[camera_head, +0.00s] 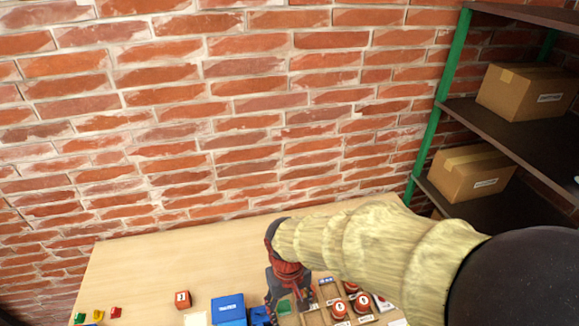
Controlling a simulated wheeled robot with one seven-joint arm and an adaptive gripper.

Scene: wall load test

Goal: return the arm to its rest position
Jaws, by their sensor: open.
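My arm (375,243) reaches in from the lower right over the wooden table and shows as a pale yellow, segmented sleeve with a dark joint at the right. My gripper (285,305) is dark with red parts. It points down over the table, to the right of a blue box, and its fingers are open. The fingertips are near the bottom edge of the picture, close to a green piece (284,307). I see nothing held between them. Whether the fingers touch anything below cannot be told.
The table (150,265) stands against a brick wall. Shelving (436,120) with cardboard boxes (528,91) stands at right. The table's back is clear.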

